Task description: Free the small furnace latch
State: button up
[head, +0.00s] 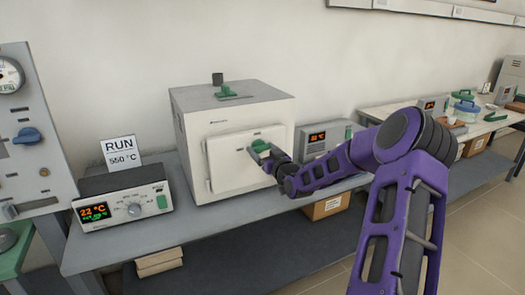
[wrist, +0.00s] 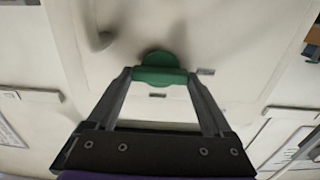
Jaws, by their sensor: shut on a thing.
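The small furnace (head: 236,112) is a white box on the grey bench, with its pale door (head: 228,168) closed on the front. The green latch (head: 257,147) is at the upper right of the door. My gripper (head: 268,153) reaches it from the right. In the wrist view the latch (wrist: 158,60) is a round green hub with a green bar across it. My gripper (wrist: 160,76) is shut on this bar, one finger at each end. In the head view my gripper partly hides the latch.
A controller (head: 125,206) reading 22 °C stands at left, before a RUN 550 °C sign (head: 121,151). A second controller (head: 320,137) stands right of the furnace, near my arm. A green-handled vent (head: 225,93) tops the furnace. The bench front is clear.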

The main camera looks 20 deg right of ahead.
jog(key=shift+c, duration=0.3)
jog(key=shift+m, duration=0.4)
jog(key=m, duration=0.4)
jog(key=shift+d, duration=0.1)
jog(key=m, duration=0.4)
jog(key=shift+m, duration=0.3)
jog(key=m+p, duration=0.1)
jog(key=m, duration=0.3)
jog(key=shift+d+f, duration=0.1)
jog(key=shift+f+m, duration=0.1)
jog(key=shift+m, duration=2.1)
jog(key=o, duration=1.1)
jog(key=shift+o, duration=0.2)
jog(key=s+p, duration=0.1)
jog(key=s, duration=1.6)
jog(key=shift+s+d, duration=0.2)
jog(key=shift+d, duration=0.1)
